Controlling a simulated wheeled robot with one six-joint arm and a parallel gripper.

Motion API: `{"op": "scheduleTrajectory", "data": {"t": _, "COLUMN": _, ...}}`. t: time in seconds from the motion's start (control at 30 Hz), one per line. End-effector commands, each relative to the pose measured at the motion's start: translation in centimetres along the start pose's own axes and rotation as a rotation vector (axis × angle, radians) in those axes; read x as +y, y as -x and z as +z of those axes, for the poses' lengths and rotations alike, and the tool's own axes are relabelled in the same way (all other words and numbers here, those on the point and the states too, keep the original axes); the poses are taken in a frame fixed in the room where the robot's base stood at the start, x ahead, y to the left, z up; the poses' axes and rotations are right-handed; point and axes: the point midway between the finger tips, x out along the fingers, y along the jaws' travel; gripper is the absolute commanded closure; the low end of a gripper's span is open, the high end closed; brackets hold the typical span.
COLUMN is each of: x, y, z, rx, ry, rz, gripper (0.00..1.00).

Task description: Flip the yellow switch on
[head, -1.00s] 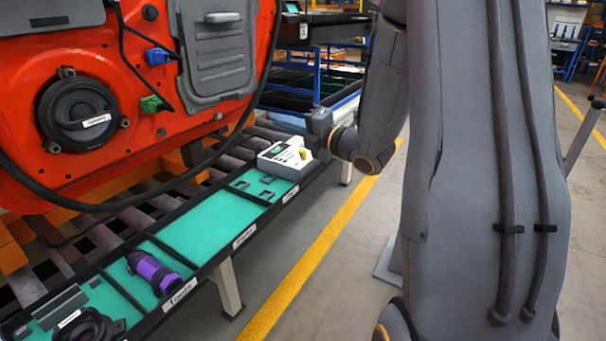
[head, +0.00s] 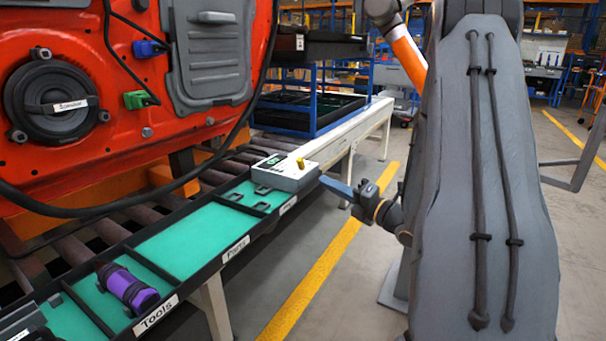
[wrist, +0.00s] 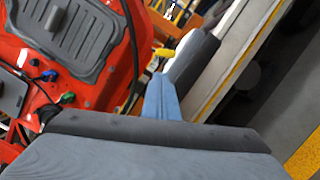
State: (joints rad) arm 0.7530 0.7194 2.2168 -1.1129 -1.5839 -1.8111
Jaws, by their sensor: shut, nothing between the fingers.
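The yellow switch (head: 300,163) stands up from the top of a white control box (head: 284,176) at the far end of the green tray. My gripper (head: 323,180) is shut and empty, with its blue fingers just right of the box and pointing left toward it. A small gap shows between the fingertips and the box in the head view. In the wrist view the yellow switch (wrist: 165,53) appears just beyond the tips of the blue fingers (wrist: 158,80). The box's surface around the switch is mostly hidden there.
The orange-red door (head: 130,80) with a hanging black cable rises left of the tray. Open floor with a yellow line (head: 318,275) lies to the right.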

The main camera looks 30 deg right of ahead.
Motion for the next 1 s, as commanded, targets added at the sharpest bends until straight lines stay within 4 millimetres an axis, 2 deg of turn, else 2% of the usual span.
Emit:
{"op": "scheduleTrajectory", "data": {"t": 0.27, "x": 0.1, "y": -0.8, "z": -0.1, "rx": 0.003, "ry": 0.001, "rz": 0.002, "gripper": 1.0}}
{"op": "scheduleTrajectory", "data": {"t": 0.7, "x": 0.1, "y": -7.8, "z": -0.2, "rx": 0.004, "ry": 0.0, "rz": 0.002, "gripper": 1.0}}
{"op": "scheduleTrajectory", "data": {"t": 0.83, "x": 0.0, "y": -9.2, "z": -0.1, "rx": 0.002, "ry": 0.001, "rz": 0.001, "gripper": 1.0}}
{"op": "scheduleTrajectory", "data": {"t": 1.0, "x": 0.0, "y": -10.0, "z": -0.1, "rx": 0.001, "ry": -0.001, "rz": 0.0, "gripper": 1.0}}
